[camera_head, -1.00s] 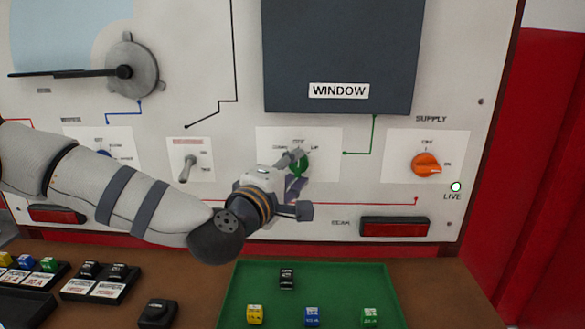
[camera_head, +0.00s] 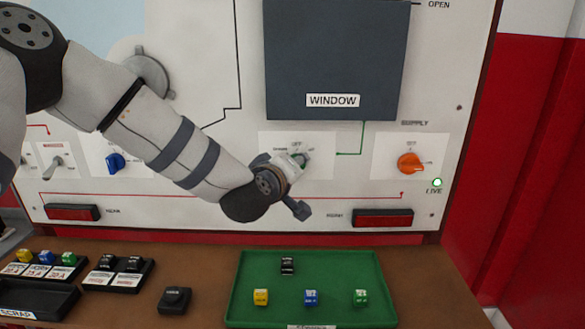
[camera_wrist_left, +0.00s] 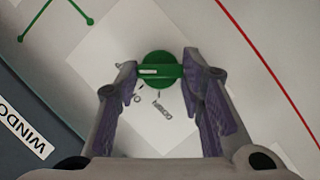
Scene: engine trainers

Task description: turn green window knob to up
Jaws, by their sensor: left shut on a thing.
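The green window knob (camera_head: 304,160) sits on a white plate below the dark window panel (camera_head: 335,60). My left gripper (camera_head: 299,165) is at the knob, and its wrist partly hides it in the head view. In the left wrist view the gripper (camera_wrist_left: 159,70) has one finger on each side of the knob (camera_wrist_left: 158,72), shut on its grip bar. The knob's white mark points left in that view, turned away from the OFF and DOWN labels, toward the plate's right side as the head view has it. The UP label is hidden. My right gripper is not in view.
A green tray (camera_head: 335,312) with several small blocks lies on the brown bench below.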

